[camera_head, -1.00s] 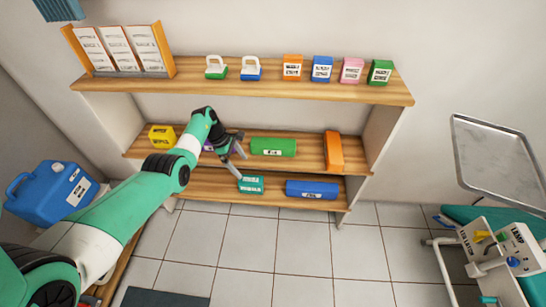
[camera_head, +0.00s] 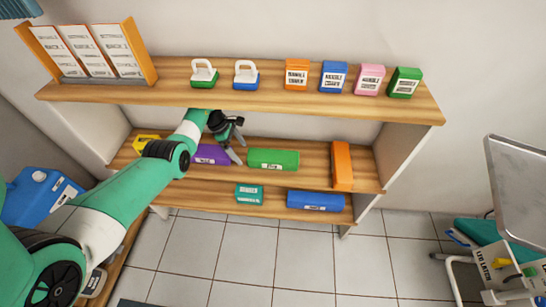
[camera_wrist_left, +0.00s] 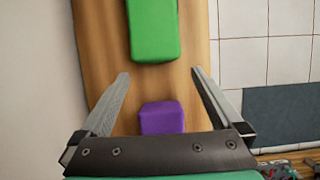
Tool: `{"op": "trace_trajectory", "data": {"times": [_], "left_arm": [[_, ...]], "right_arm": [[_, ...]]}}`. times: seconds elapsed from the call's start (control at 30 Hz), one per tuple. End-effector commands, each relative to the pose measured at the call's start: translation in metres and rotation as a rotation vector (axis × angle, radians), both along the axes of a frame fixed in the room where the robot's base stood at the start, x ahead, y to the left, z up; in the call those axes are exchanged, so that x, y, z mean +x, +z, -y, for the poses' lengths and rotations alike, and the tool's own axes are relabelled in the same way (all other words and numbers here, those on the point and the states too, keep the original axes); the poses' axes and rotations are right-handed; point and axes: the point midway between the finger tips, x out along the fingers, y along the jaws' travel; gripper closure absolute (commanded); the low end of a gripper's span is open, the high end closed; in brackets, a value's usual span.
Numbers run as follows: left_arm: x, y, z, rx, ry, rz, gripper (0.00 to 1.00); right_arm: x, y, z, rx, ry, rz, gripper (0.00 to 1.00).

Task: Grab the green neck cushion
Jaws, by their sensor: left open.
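The green neck cushion (camera_head: 273,159) lies on the middle shelf, a long rounded block with a label on its front. In the left wrist view the green cushion (camera_wrist_left: 154,28) is at the top centre, just beyond my fingertips. My left gripper (camera_head: 239,149) is open at the left end of this cushion, above the middle shelf, with nothing gripped. In the wrist view a purple cushion (camera_wrist_left: 162,117) shows below, between the open fingers (camera_wrist_left: 160,73). My right gripper is not in view.
The purple cushion (camera_head: 211,155) is left of the green one, partly behind my arm. An orange block (camera_head: 342,166) stands to the right. The upper shelf (camera_head: 270,106) overhangs. A teal box (camera_head: 249,194) and blue cushion (camera_head: 315,201) are on the lower shelf.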

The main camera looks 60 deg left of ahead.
Motion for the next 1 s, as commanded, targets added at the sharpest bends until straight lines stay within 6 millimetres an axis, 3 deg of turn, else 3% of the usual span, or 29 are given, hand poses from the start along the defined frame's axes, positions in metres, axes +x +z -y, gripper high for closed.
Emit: {"op": "trace_trajectory", "data": {"times": [0.3,0.57,0.8,0.9,1.0], "left_arm": [[0.052,-0.002,0.032,0.002,-0.004,0.002,0.0],[0.062,-0.001,0.038,0.002,-0.002,0.001,0.0],[0.1,-0.008,0.062,0.003,-0.005,0.002,0.0],[0.103,-0.027,0.064,0.001,-0.002,0.0,0.0],[0.106,-0.029,0.065,0.002,-0.001,0.001,0.0]], "right_arm": [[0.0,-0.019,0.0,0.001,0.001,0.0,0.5],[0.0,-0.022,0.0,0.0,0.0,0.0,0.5],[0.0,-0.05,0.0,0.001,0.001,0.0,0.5],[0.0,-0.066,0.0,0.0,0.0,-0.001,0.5],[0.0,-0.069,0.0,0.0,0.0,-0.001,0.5]]}}
